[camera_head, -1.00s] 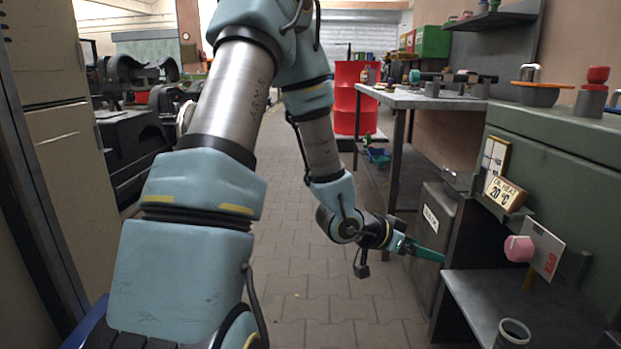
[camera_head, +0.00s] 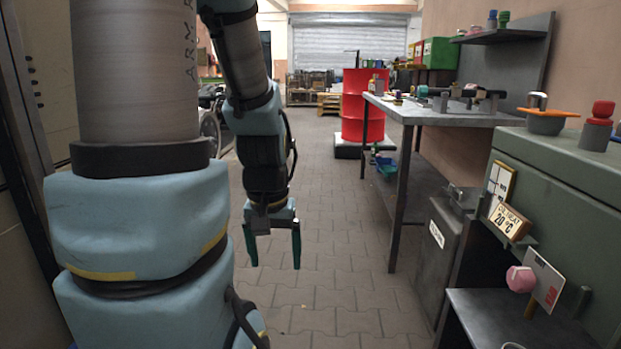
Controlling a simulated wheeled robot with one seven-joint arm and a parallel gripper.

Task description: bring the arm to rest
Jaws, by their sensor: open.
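My gripper (camera_head: 273,258) hangs in the middle-left of the head view, pointing down over the paved floor. Its two green fingers are spread apart with nothing between them. My arm comes down from the top of the picture to it, with its large blue and grey links filling the left side. The gripper touches nothing and is clear of the bench and the cabinet to its right.
A workbench (camera_head: 430,114) with tools stands at the right, with a green cabinet (camera_head: 575,190) nearer. A pink object (camera_head: 520,279) and a white card (camera_head: 545,281) are above a dark low shelf (camera_head: 500,318). A red drum (camera_head: 362,105) stands farther back. The paved aisle (camera_head: 335,200) is free.

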